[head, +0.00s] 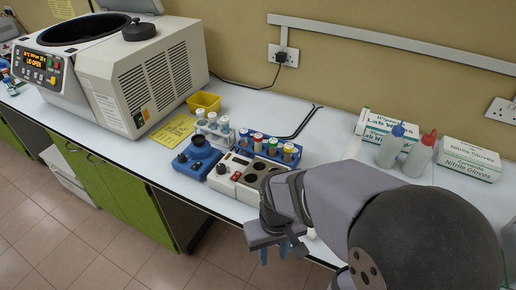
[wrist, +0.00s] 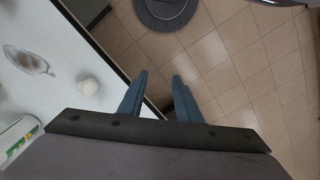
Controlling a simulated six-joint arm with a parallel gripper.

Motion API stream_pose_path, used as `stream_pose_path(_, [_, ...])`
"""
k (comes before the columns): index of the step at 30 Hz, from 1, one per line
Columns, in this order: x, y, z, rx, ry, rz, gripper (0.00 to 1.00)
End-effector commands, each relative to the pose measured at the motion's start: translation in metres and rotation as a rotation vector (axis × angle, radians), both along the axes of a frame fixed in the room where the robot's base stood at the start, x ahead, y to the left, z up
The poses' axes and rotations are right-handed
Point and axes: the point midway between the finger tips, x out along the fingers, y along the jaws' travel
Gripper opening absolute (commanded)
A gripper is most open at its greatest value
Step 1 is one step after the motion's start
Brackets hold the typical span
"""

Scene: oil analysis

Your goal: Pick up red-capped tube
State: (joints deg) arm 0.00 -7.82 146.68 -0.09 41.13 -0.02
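The red-capped tube (head: 258,138) stands in a blue rack (head: 262,157) at the back middle of the bench in the head view, beside tubes with other cap colours. My gripper (head: 274,255) hangs past the front edge of the bench, nearer the camera and clear of the rack. In the wrist view, my gripper's (wrist: 159,78) two blue-grey fingers are apart with nothing between them, over the bench edge and floor. No tube shows in the wrist view.
A white rack of tubes (head: 213,132), a blue mixer (head: 196,158) and a white device with dark round wells (head: 243,176) stand close to the blue rack. A centrifuge (head: 120,70) is at left. Squeeze bottles (head: 390,147) and a glove box (head: 468,160) stand right.

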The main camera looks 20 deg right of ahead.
Motion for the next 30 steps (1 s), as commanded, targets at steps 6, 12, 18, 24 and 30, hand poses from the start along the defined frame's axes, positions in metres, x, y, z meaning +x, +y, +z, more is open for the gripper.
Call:
stream_pose_path(6, [0.000,0.000,0.000,0.000,0.000,0.000,0.31])
stream_pose_path(12, [0.000,0.000,0.000,0.000,0.000,0.000,0.31])
stream_pose_path(18, [0.022,-0.002,0.008,-0.008,-0.016,-0.025,0.31])
stream_pose_path(24, [0.090,-0.012,0.031,-0.035,-0.072,-0.115,0.31])
stream_pose_path(30, [0.182,-0.027,0.058,-0.069,-0.155,-0.248,0.31])
